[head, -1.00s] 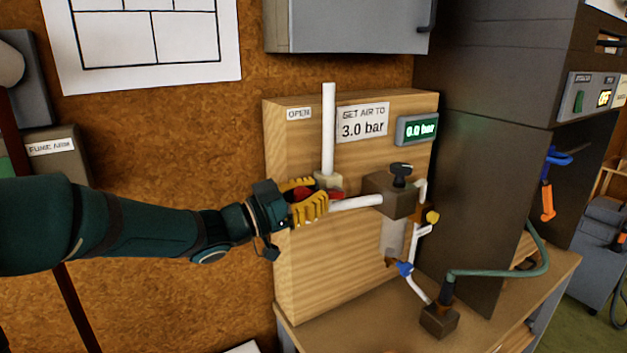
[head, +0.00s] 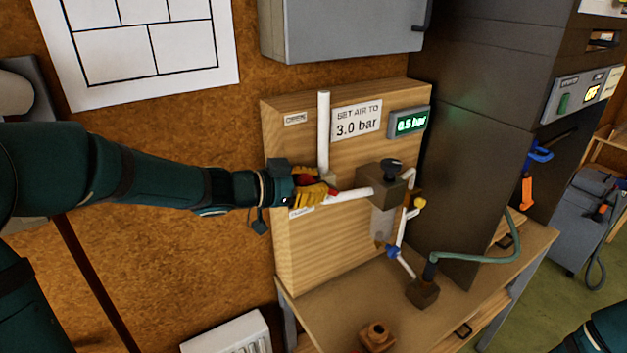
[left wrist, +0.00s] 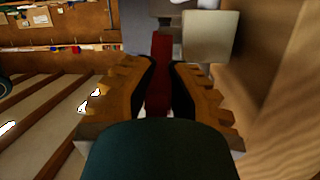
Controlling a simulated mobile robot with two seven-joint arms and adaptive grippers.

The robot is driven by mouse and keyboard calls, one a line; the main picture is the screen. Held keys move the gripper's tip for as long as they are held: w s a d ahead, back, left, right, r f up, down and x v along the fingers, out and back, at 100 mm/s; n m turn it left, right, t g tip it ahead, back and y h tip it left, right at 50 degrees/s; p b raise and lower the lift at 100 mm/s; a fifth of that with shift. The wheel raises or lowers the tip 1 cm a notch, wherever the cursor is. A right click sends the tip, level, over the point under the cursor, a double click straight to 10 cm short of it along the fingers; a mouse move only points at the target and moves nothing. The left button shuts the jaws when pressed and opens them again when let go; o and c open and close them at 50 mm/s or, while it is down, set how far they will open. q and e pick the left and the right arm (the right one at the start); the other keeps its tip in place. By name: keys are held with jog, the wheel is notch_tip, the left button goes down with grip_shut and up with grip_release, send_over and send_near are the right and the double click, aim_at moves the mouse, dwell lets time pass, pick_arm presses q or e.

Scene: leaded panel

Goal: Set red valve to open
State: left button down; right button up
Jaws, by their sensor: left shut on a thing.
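The red valve (head: 333,191) sits where the white pipes meet on the wooden board. Its red handle (left wrist: 160,75) shows in the left wrist view between two yellow fingers. My left gripper (head: 318,190) is shut on this handle and hides much of it in the head view. A small label (head: 296,118), reading OPEN a second ago, is on the board above the gripper. The green display (head: 409,122) reads 0.5 bar. My right gripper is out of view.
A sign (head: 357,121) on the board asks for 3.0 bar. A regulator block with a black knob (head: 391,166) stands right of the valve. A grey cabinet (head: 345,30) hangs above. The wooden bench (head: 340,310) below holds a few small parts.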

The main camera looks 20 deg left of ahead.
pick_arm(q)
jog(key=shift+r, duration=0.15)
jog(key=c, duration=0.9)
grip_release()
jog(key=shift+c, duration=0.2)
jog(key=v, duration=1.2)
